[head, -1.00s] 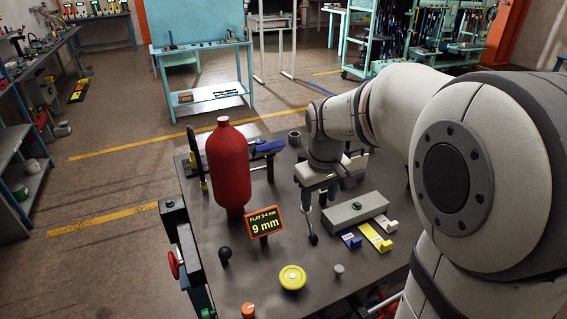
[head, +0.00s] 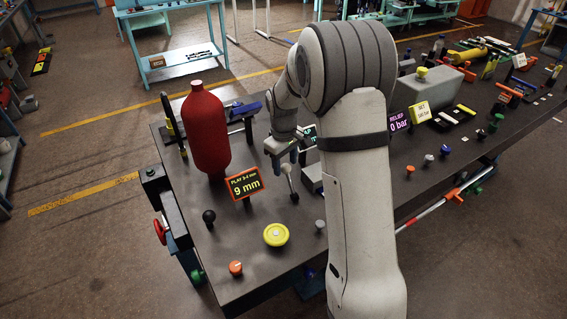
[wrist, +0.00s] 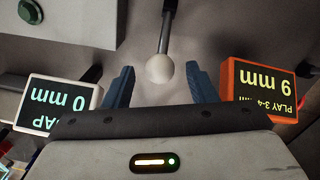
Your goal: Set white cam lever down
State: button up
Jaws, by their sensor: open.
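The white cam lever has a white ball knob and a dark stem. In the head view its knob (head: 286,168) is at the top of the stem, just below my gripper (head: 289,157). In the wrist view the knob (wrist: 160,69) lies in the gap between the two blue fingers of my gripper (wrist: 161,80), with space visible on both sides. The stem runs away from the knob toward the top of the picture. My gripper is open and holds nothing. My arm hides part of the bench to the right of the lever.
A red bottle (head: 206,132) stands left of the lever. An orange-framed "9 mm" display (head: 245,184) is close by, also beside the right finger in the wrist view (wrist: 263,88). A "0 mm" display (wrist: 58,104) is near the left finger.

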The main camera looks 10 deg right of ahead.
jog(key=shift+f, duration=0.55)
jog(key=shift+c, duration=0.2)
grip_shut()
